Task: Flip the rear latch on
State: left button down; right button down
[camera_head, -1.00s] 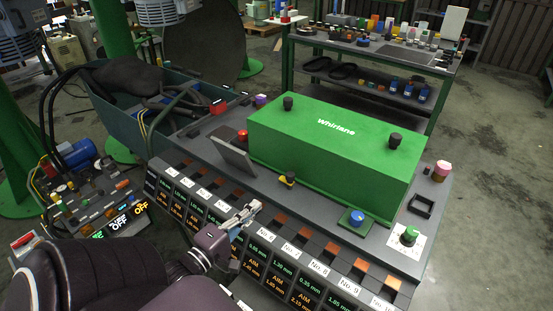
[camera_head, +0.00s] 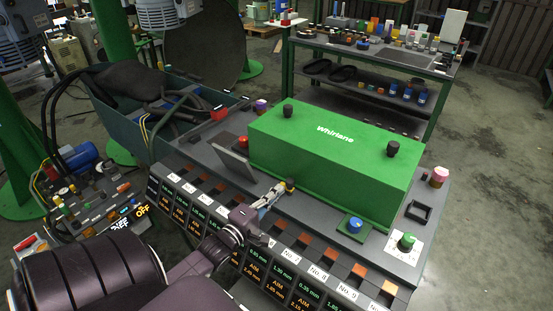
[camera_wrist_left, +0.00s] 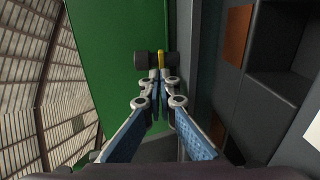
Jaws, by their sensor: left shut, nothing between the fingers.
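A small latch (camera_head: 290,184) with a yellow part and black ends sits at the near long side of the green Whirlane box (camera_head: 335,160). In the left wrist view the latch (camera_wrist_left: 142,59) is straight ahead against the green wall, with its yellow piece upright between two dark ends. My left gripper (camera_head: 280,188) reaches in from the left. Its fingers are shut with nothing between them, and the tips (camera_wrist_left: 159,76) are right at the latch; I cannot tell if they touch it. The tips partly cover the latch. My right gripper is not in view.
A row of numbered compartments and displays (camera_head: 255,268) runs along the panel's near edge, under my left arm. A tilted grey plate (camera_head: 232,163), a blue button (camera_head: 354,225) and a green knob (camera_head: 407,241) stand on the panel around the box.

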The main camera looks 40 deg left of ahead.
pick_arm(q)
jog(key=shift+w+a, duration=0.15)
jog(key=shift+a, duration=0.15)
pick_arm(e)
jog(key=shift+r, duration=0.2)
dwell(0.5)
